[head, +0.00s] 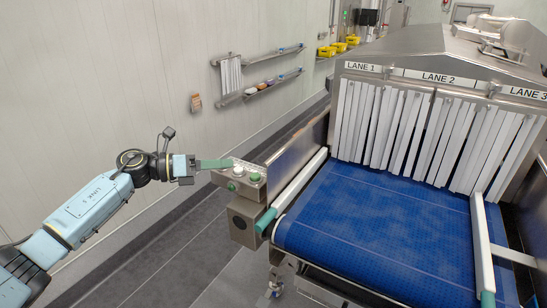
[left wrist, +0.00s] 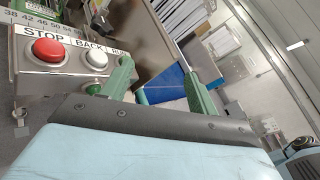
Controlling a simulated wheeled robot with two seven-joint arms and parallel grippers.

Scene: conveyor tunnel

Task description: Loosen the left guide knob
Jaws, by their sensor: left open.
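A green cylinder (head: 265,221) sits at the near end of the white left guide rail (head: 300,178); it may be the left guide knob, but its shape is too small to be sure. My left gripper (head: 225,163) is left of and above it, beside the steel control box (head: 243,206), with its green fingers pointing right. In the left wrist view its fingers (left wrist: 163,82) are spread apart with nothing between them, and blue belt shows beyond. The knob cannot be made out clearly there. My right gripper is not in view.
The box carries a red STOP button (left wrist: 48,50) and a white BACK button (left wrist: 93,59), close to my fingers. The blue belt (head: 365,235) is empty and runs to white strip curtains (head: 385,125). A right guide rail (head: 482,240) borders it. The floor on the left is free.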

